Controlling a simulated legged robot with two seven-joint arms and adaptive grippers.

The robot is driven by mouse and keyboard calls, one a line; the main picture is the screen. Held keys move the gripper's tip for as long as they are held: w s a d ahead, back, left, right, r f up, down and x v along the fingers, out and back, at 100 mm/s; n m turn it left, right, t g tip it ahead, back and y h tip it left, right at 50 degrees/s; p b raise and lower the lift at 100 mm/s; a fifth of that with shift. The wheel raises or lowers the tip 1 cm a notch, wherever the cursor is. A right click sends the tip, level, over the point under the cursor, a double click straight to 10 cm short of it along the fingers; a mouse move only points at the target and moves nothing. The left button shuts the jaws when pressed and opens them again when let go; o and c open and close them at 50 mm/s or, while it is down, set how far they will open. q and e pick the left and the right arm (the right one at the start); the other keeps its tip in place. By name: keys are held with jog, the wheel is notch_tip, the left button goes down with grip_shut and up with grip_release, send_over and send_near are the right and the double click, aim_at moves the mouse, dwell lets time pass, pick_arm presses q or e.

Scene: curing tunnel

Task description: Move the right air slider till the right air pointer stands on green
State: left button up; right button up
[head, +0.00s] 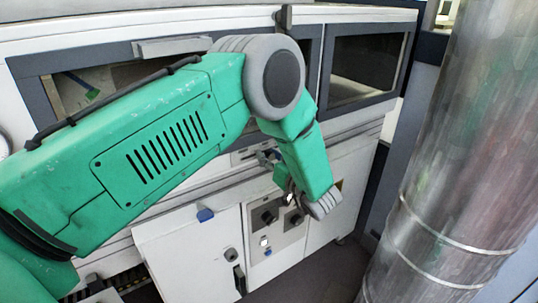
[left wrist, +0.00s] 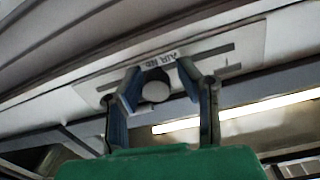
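In the left wrist view, a round grey knob (left wrist: 155,91) sits on a pale plate (left wrist: 252,45) with a dark slot and a partly hidden label starting "AIR". My left gripper (left wrist: 160,77) is open, its two blue-padded fingers on either side of the knob. The left finger looks close to it; a gap shows on the right, and I cannot tell whether either touches. In the head view my left gripper (head: 269,157) is small at the machine front, partly hidden by my green forearm. I cannot make out the right air pointer. My right gripper is out of view.
Behind the left window (head: 75,92) are a green patch and a dark bar. The right window (head: 365,68) looks dark. Below stand a white cabinet door (head: 190,250) and a panel of dark knobs (head: 268,215). A large metal duct (head: 455,150) fills the right side.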

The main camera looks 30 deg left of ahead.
pick_arm(q)
jog(key=shift+a+f, duration=0.15)
jog(key=shift+a, duration=0.1)
jog(key=shift+w+d, duration=0.1)
jog(key=shift+d, duration=0.6)
jog(key=v, duration=1.1)
